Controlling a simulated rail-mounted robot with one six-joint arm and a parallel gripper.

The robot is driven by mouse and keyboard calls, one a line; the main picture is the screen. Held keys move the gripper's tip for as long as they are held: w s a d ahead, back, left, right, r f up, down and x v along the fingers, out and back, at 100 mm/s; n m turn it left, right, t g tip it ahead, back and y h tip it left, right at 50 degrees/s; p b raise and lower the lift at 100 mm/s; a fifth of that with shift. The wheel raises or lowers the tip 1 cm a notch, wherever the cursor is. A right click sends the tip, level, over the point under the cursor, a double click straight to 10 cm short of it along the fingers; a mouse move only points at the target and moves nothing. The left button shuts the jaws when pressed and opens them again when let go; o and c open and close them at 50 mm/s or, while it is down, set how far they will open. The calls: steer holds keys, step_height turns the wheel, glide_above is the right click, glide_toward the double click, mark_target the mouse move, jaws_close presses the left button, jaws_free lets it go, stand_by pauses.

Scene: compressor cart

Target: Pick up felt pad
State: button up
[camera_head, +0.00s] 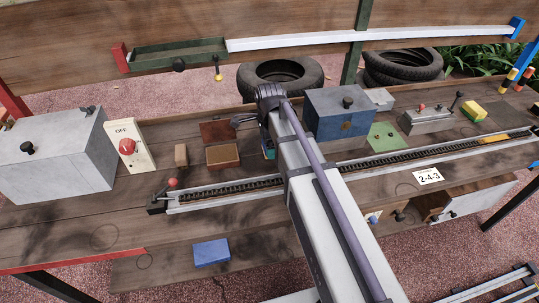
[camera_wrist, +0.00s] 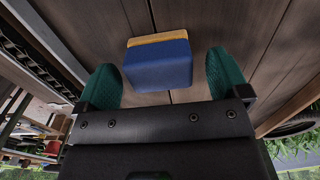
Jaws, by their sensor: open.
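A blue block with a tan layer along one edge (camera_wrist: 158,65), which I take to be the felt pad, lies on the wooden table boards in the wrist view. My gripper (camera_wrist: 163,70) is open, with one green finger on each side of the block. There is a visible gap between the block and each finger, and nothing is held. In the head view my arm covers most of this spot, and only a bit of teal shows beside it (camera_head: 268,151).
A chain rail (camera_head: 230,187) runs along the table in front. Another blue block (camera_head: 211,252) lies near the front edge.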

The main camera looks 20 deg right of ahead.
steer(key=shift+f, duration=0.85)
steer(key=shift+r, duration=0.2)
steer(key=c, duration=1.1)
steer(key=shift+r, duration=0.15)
step_height(320, 180, up, 10)
steer(key=p, duration=1)
steer(key=o, duration=0.5)
steer(key=c, duration=0.3)
